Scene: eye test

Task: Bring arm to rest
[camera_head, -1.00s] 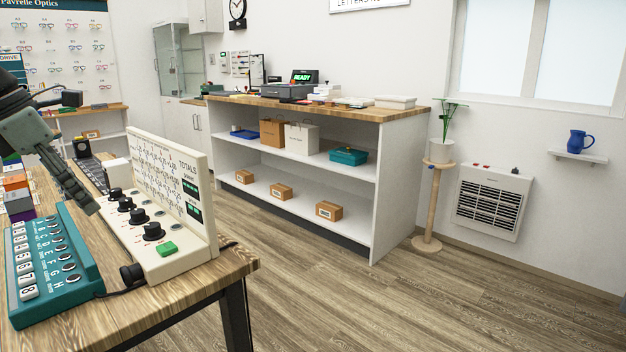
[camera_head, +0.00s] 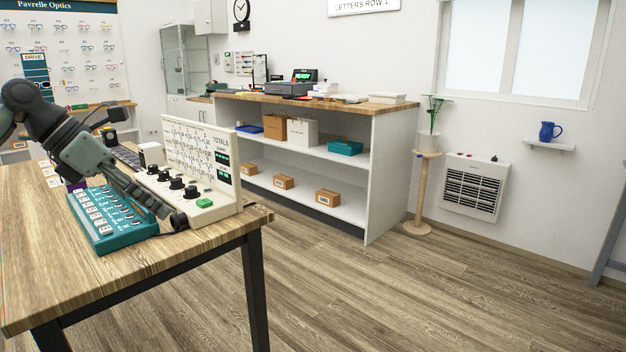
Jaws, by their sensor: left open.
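My left arm comes in from the left over a wooden table (camera_head: 150,262). My left gripper (camera_head: 160,208) is open, its dark fingers pointing down and right. In the picture they cross the teal box of labelled keys (camera_head: 120,230) and end near the front edge of the cream panel (camera_head: 215,212) with black knobs and a green button. I cannot tell whether the fingers touch either one. No object shows between the fingers. My right gripper is not in view.
A white shelf unit (camera_head: 368,185) with a wooden top stands behind the table, holding boxes and bags. A plant stand (camera_head: 419,195), a wall heater (camera_head: 473,190) and a small shelf with a blue jug (camera_head: 549,131) are at the right. The floor (camera_head: 400,300) in front is clear.

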